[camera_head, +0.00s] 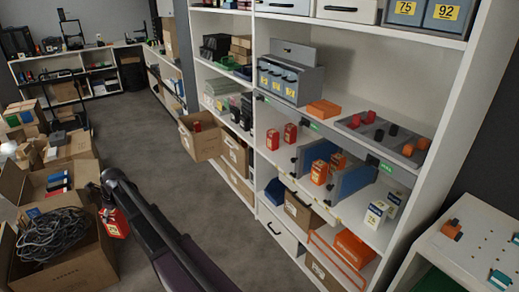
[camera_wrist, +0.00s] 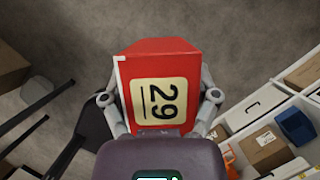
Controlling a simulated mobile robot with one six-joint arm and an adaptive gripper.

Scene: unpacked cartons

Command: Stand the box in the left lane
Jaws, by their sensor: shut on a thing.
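My gripper (camera_head: 110,207) is shut on a red box (camera_head: 116,226), holding it at the left of the head view, beside an open carton. In the wrist view, the red box (camera_wrist: 165,62) sits between both fingers, its cream label reading 29. On the shelf (camera_head: 312,205), two blue dividers (camera_head: 316,154) (camera_head: 356,181) mark lanes. Two red boxes (camera_head: 273,140) (camera_head: 290,133) stand left of the dividers, in the left lane. Orange boxes (camera_head: 319,172) stand between the dividers. White boxes (camera_head: 375,215) stand on the right. Part of the held box is hidden by the fingers.
An open carton (camera_head: 88,262) with coiled cable is near my gripper. More cartons (camera_head: 65,150) stand behind it. A grey battery caddy (camera_head: 290,80) and a grey tray (camera_head: 383,135) sit on the shelf above the lanes. The grey floor (camera_head: 165,195) between the cartons and shelving looks clear.

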